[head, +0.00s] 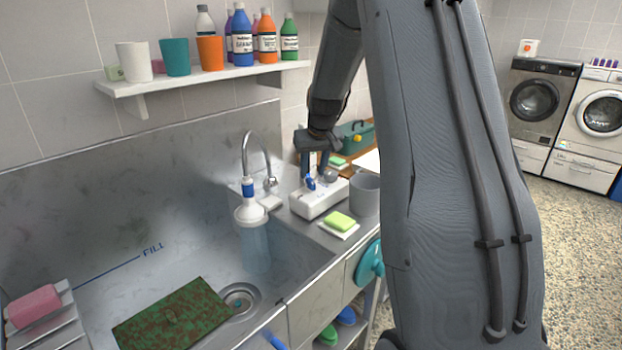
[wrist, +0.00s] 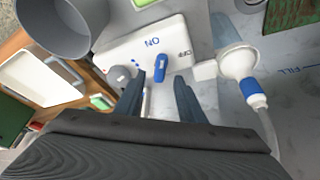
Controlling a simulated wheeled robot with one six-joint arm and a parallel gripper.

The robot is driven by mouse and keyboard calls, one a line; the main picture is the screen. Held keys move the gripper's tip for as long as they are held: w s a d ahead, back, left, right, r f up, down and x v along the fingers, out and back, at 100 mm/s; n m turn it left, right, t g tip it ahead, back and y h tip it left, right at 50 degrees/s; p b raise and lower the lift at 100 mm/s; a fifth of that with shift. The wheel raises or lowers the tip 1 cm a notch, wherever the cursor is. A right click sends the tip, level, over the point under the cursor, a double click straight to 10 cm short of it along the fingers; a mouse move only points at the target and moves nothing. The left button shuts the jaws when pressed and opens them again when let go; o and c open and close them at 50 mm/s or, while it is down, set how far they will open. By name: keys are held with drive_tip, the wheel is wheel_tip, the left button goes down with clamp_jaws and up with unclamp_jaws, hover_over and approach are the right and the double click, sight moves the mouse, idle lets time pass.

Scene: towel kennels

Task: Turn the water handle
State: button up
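The water handle is a small blue lever (head: 310,183) on a white box (head: 318,204) beside the sink tap. In the wrist view the blue lever (wrist: 161,71) is on the white box (wrist: 110,48), which carries the words ON and OFF; its end lies nearer ON. My gripper (head: 313,167) is over the box from above. In the wrist view my gripper (wrist: 160,80) is open, one finger on each side of the lever, with visible gaps. Whether the fingertips reach down to lever height is unclear. A pale bluish stream (head: 256,246) shows below the white spray head (head: 250,212).
A grey cup (head: 365,196) and a green sponge (head: 339,221) stand close to the box on the counter. The tap (head: 258,150) rises to its left. A shelf (head: 210,78) with cups and bottles hangs above.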

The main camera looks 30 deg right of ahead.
drive_tip(key=shift+b+v, duration=0.4)
drive_tip(key=shift+v, duration=1.45)
